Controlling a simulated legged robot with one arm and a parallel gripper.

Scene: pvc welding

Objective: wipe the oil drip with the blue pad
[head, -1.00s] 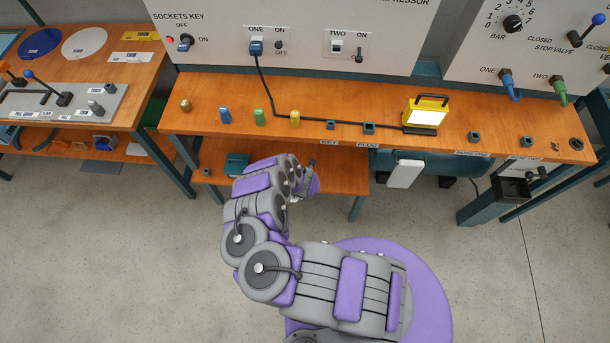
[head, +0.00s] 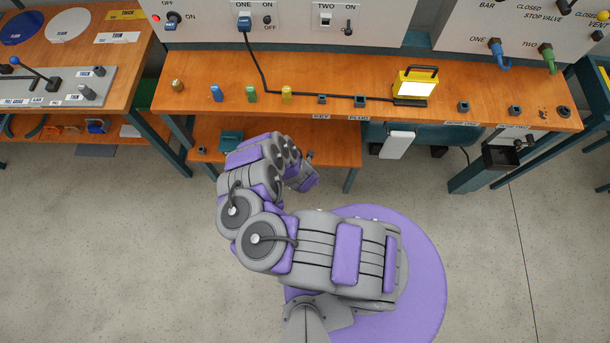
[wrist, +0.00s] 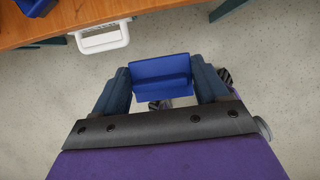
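The blue pad (wrist: 160,72) is a flat blue block between the two dark teal fingers of my gripper (wrist: 160,80) in the wrist view. The fingers press on its two ends, and it is held over the grey floor. In the head view my gripper end is folded in front of the lower shelf and mostly hidden by my arm; the pad cannot be made out there. Small dark specks (head: 544,113) lie on the right end of the bench top; I cannot tell if they are the oil drip.
The wooden bench (head: 300,75) carries several small coloured and dark pieces, a cable and a yellow lamp (head: 415,86). A lower shelf (head: 335,145) is under it. A black tray (head: 503,157) hangs at the right. The wrist view shows a white handle (wrist: 100,38). Open floor surrounds me.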

